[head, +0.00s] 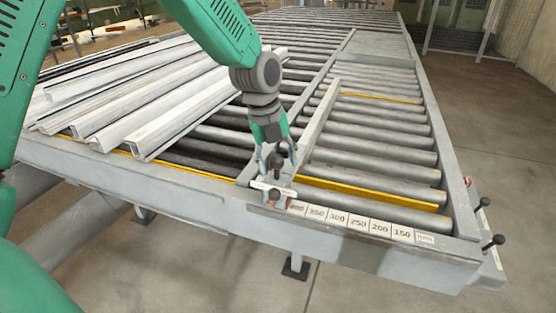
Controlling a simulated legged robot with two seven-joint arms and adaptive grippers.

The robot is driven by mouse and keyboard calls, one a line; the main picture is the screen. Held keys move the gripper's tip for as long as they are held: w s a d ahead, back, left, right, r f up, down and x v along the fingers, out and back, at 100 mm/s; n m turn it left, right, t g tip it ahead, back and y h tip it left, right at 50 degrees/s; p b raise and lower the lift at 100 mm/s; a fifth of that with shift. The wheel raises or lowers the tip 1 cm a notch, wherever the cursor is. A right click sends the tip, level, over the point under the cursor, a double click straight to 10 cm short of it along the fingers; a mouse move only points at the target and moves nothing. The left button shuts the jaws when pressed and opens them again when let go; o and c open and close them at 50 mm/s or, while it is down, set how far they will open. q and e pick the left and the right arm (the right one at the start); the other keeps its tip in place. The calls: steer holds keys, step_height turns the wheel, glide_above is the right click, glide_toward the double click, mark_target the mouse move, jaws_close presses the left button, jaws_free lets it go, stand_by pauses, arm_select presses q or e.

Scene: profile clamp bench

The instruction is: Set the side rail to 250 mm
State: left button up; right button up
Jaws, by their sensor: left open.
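The side rail (320,120) is a long pale bar lying lengthwise over the rollers. Its front end is at the bench's front edge, left of the 350 mark. The scale (357,223) on the front edge has tiles reading 350, 300, 250, 200 and 150 from left to right; the tile left of 350 is partly covered. My left gripper (277,168) is open at the rail's front end, its fingers pointing down on either side of a dark knob (277,166). Contact with the knob cannot be told. My right gripper is not in view.
Several pale profiles (150,105) lie on the rollers at left. Bare rollers (385,155) fill the bed right of the rail. Yellow strips (370,192) run across the bed. Black-knobbed levers (494,241) stick out at the right front corner.

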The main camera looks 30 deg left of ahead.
arm_select(q)
steer(key=c, duration=1)
steer(key=shift+a, duration=0.2)
jaws_close()
steer(key=w+d+p, duration=0.2)
steer(key=w+d, duration=0.2)
steer(key=d, duration=1.1)
steer(key=shift+r+p, duration=0.15)
steer(key=shift+p, duration=0.15)
steer(key=o, duration=1)
jaws_free()
steer(key=shift+a, duration=0.25)
steer(key=shift+s+a, duration=0.1)
steer(key=shift+s, duration=0.05)
